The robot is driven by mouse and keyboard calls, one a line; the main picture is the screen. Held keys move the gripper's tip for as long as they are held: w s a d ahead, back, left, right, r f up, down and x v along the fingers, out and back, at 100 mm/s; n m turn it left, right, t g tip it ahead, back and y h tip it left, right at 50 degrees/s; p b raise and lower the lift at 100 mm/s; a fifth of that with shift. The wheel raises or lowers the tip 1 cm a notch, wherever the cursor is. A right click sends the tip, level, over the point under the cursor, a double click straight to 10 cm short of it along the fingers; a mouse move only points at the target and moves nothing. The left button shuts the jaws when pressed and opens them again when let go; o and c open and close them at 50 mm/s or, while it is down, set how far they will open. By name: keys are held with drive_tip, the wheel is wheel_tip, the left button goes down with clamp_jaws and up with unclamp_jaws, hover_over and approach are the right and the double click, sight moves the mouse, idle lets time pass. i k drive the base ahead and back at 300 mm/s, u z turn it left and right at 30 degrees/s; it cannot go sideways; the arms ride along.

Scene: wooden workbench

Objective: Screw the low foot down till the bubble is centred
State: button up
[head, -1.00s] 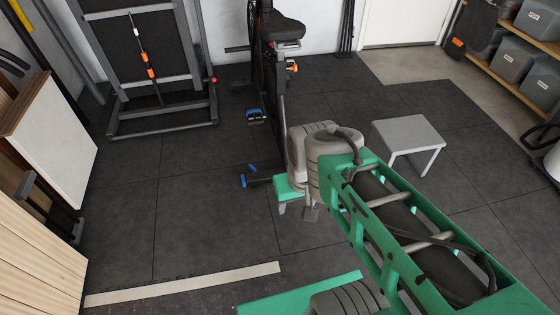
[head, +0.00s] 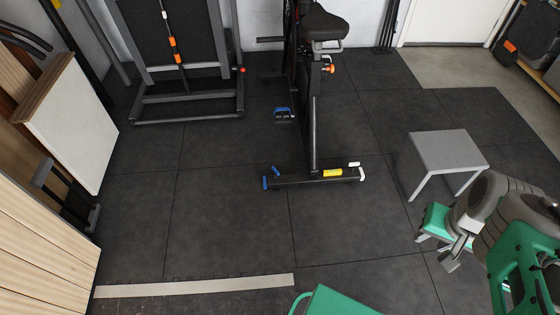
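The exercise bike (head: 314,130) stands on the dark rubber floor in the middle of the head view. Its rear crossbar (head: 295,180) has a blue end at the left and a white foot (head: 361,173) at the right. A small yellow piece (head: 333,173), perhaps the level, sits on the bar near the white end. Its bubble is too small to see. A second white piece (head: 354,164) shows just above. My gripper (head: 436,246) is at the lower right, well apart from the bike. Its fingers are too small and partly hidden to tell their opening.
A grey low stool (head: 443,160) stands between the bike and my arm. A rack (head: 180,60) is at the back left, and a white board (head: 72,125) leans at the left. A pale strip (head: 195,286) lies on the floor in front. The floor before the bike is clear.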

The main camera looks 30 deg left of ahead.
sight(275, 170)
drive_tip(key=z, duration=0.05)
drive_tip(key=i, duration=1.65)
drive_tip(key=u, duration=3.5)
